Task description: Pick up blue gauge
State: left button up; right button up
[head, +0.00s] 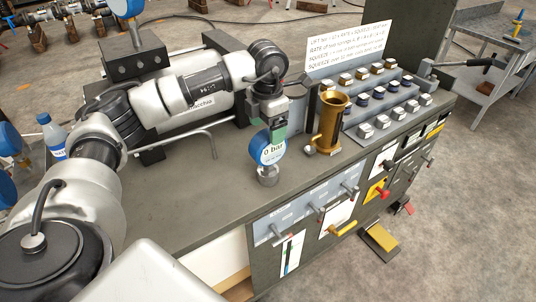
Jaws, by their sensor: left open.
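A blue gauge (268,149) with a white face reading "0 bar" sits upright on a small metal base on the bench, near its front edge. My left gripper (292,112) points down just above and behind this gauge, with its jaws open. A dark finger shows between the gauge and a brass flanged spool (331,121). The other finger is hard to make out, and I cannot tell whether either touches the gauge. Another blue gauge (125,7) is partly cut off at the top, on a dark block. My right gripper is not in view.
The dark bench (190,200) is clear in front of my left arm. A sloped panel (380,105) with rows of buttons and a printed sign (348,47) stand right and behind. Levers (342,229) stick out below the front edge. A bottle (53,136) stands at left.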

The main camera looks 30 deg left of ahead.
aim_at(268, 132)
pick_arm(q)
notch_tip(268, 132, down, 4)
jog(key=shift+w+d+f+p, duration=0.1)
jog(key=shift+p, duration=0.35)
grip_shut()
